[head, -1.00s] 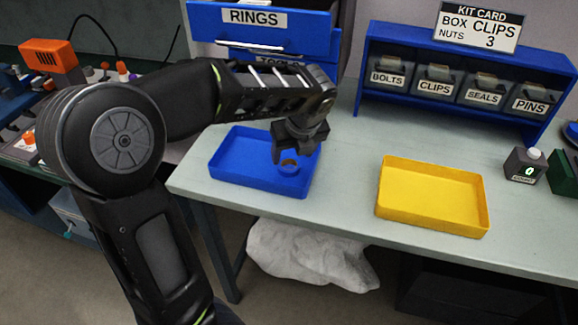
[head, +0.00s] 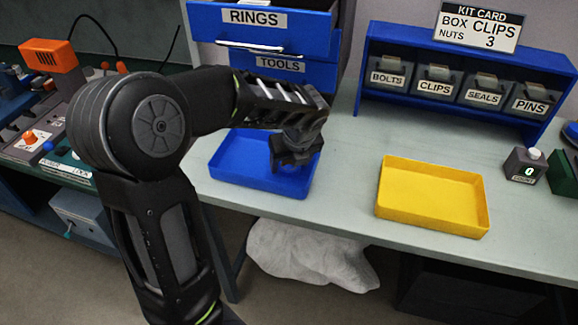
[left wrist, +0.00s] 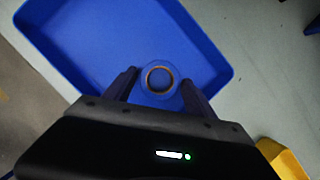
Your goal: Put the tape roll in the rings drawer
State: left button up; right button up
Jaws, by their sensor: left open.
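The tape roll (left wrist: 160,78) is a small blue ring with a brown core, lying in the blue tray (left wrist: 75,40). In the head view the roll is hidden behind my left gripper (head: 290,162), which is low over the blue tray (head: 228,172). In the left wrist view my left gripper is open, with one finger on each side of the roll and not closed on it. The rings drawer (head: 300,25) is the blue top drawer at the back; its front appears to stand out past the tools drawer below. My right gripper is not in view.
The yellow tray (head: 430,195) is empty, to the right of the blue tray. A blue rack (head: 455,105) of labelled bins stands at the back right. The tools drawer (head: 285,72) is under the rings drawer. The table between the trays is clear.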

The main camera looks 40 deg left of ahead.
aim_at(289, 170)
pick_arm(q)
jog(key=shift+c, duration=0.3)
jog(key=c, duration=1.2)
jog(key=shift+r, duration=0.1)
jog(key=shift+s+d+r, duration=0.1)
jog(key=shift+s+r, duration=0.1)
jog(key=shift+r, duration=0.15)
jog(key=r, duration=0.6)
jog(key=shift+s+d, duration=0.15)
jog(key=shift+s, duration=0.25)
jog(key=s+d, duration=0.2)
jog(key=s, duration=0.4)
jog(key=s+d+b, duration=0.1)
jog(key=s+d, duration=0.1)
jog(key=s, duration=0.3)
jog(key=s+d+b, duration=0.1)
jog(key=s+d, duration=0.1)
jog(key=s, duration=0.4)
jog(key=shift+s+d, duration=0.1)
jog(key=shift+s, duration=0.25)
